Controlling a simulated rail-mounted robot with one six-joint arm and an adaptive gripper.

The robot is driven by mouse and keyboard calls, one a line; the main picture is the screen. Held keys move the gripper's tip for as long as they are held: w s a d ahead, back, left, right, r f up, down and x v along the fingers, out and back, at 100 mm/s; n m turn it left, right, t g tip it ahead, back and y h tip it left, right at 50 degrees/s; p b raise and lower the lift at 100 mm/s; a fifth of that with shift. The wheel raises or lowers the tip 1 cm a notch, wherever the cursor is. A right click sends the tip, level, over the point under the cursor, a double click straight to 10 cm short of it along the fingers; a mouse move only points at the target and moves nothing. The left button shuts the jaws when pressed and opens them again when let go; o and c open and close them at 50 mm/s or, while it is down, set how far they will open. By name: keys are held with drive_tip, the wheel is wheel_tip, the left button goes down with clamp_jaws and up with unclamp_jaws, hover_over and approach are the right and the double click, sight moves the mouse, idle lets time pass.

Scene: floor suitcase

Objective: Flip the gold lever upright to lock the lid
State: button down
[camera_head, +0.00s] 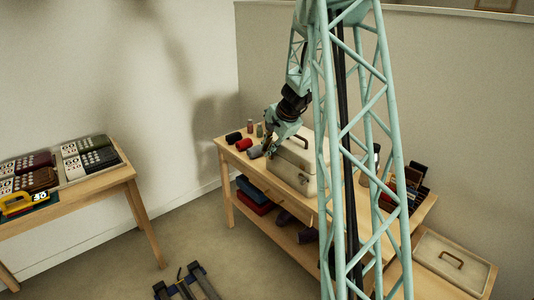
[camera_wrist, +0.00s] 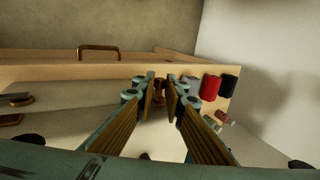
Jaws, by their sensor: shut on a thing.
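The cream case (camera_head: 290,178) stands on the wooden table, its lid down, with a dark handle on top; what appears to be this handle (camera_wrist: 98,48) shows brass-coloured in the wrist view. My gripper (camera_head: 270,146) is low at the left end of the case. In the wrist view my gripper (camera_wrist: 161,88) has its fingertips close together on a small brownish-gold piece, which appears to be the gold lever (camera_wrist: 160,84). The fingers hide most of it, so I cannot tell its tilt. In the head view the lever is hidden.
Red roll (camera_head: 243,144) and black roll (camera_head: 233,138) lie left of my gripper; they also show in the wrist view. Dark organisers (camera_head: 410,180) stand right of the case. A tray (camera_head: 452,262) lies at lower right. A second table (camera_head: 85,187) is at left; floor between is partly clear.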

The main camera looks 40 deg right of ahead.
idle(0.5)
drive_tip(key=c, duration=2.7)
unclamp_jaws()
drive_tip(key=shift+s, duration=0.1)
drive_tip(key=shift+r, duration=0.2)
drive_tip(key=shift+v, duration=5.8)
drive_tip(key=shift+s, duration=0.1)
